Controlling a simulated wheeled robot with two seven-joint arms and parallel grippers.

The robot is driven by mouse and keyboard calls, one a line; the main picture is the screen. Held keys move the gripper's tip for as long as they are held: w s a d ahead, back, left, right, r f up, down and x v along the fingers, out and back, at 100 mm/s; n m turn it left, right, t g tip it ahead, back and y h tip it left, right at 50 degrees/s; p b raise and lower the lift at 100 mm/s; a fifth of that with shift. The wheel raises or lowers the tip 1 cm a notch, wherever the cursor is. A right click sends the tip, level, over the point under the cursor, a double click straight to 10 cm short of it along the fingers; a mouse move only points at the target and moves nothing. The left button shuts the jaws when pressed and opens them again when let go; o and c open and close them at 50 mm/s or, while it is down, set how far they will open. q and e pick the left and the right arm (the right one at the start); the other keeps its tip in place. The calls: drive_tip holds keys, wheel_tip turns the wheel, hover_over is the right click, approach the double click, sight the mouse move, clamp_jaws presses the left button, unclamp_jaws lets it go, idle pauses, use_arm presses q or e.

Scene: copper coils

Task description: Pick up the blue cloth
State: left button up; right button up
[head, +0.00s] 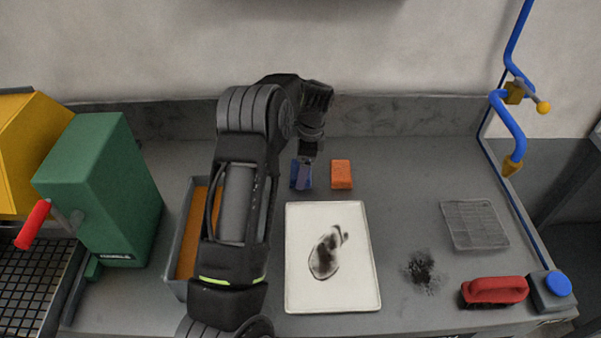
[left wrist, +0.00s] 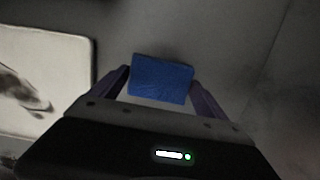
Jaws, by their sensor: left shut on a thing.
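The blue cloth (head: 301,181) is a small folded block at the back middle of the bench, left of an orange block. In the left wrist view the blue cloth (left wrist: 161,79) sits between the fingertips. My left gripper (head: 301,172) reaches down over it from the left, and it also shows in the left wrist view (left wrist: 160,84). Its two fingers are shut on the cloth's sides. Part of the cloth is hidden by the gripper in the head view. I cannot tell whether the cloth is clear of the bench. My right gripper is not in view.
The orange block (head: 341,174) stands just right of the cloth. A white tray (head: 294,270) with a dark smudge lies in front. A grey bin (head: 177,288), a green machine (head: 98,190), a wire rack (head: 475,225), black grit (head: 421,270) and a red brush (head: 494,290) surround it.

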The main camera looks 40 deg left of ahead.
use_arm(q)
drive_tip(key=shift+c, duration=0.9)
wheel_tip(320, 180, up, 6)
drive_tip(key=p, duration=0.4)
wheel_tip(320, 180, up, 4)
